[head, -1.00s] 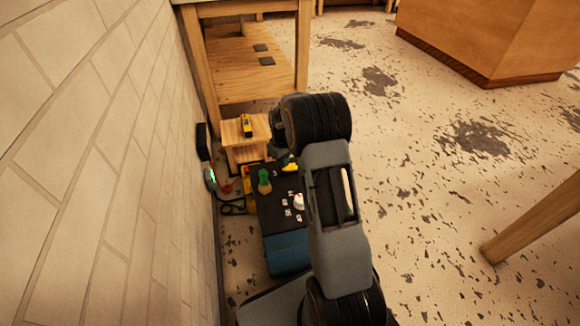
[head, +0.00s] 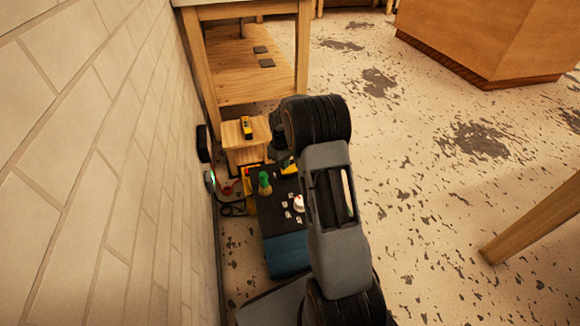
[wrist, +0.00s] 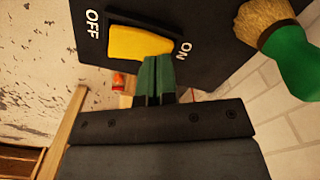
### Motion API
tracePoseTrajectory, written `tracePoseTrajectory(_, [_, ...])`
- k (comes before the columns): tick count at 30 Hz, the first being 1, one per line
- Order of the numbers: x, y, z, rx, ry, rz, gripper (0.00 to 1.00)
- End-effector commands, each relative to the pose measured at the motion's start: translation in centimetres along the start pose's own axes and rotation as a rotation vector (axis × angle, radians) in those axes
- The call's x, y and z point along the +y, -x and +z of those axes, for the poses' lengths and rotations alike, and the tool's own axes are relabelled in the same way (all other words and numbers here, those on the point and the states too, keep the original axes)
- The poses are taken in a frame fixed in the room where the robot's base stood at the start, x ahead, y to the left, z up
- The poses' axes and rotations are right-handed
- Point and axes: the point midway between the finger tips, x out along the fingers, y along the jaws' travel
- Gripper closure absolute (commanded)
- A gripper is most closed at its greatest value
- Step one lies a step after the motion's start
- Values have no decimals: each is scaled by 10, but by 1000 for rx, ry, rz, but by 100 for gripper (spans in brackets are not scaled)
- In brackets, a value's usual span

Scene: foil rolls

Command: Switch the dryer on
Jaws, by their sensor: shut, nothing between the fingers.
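The dryer appears to be the low box with a black top (head: 277,218) and blue front beside the wall. Its yellow rocker switch (wrist: 135,42) sits in a black frame between white OFF and ON labels in the wrist view. The switch also shows in the head view (head: 289,169), partly behind my arm. My gripper (wrist: 154,60) is shut and empty, its green fingertips over the switch's edge at the ON end. I cannot tell whether they touch it. In the head view my gripper (head: 279,154) is mostly hidden by my wrist.
A green-handled object with a tan end (wrist: 285,45) stands on the black top near the gripper. The wall is close at left; floor at right is open.

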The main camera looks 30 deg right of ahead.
Motion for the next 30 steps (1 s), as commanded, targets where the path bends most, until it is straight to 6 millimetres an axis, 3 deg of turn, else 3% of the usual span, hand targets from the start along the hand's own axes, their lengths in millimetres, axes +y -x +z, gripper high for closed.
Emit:
tracePoseTrajectory(18, [0, 56, 0, 2, 0, 1, 100])
tracePoseTrajectory(30, [0, 58, 0, 2, 0, 1, 100])
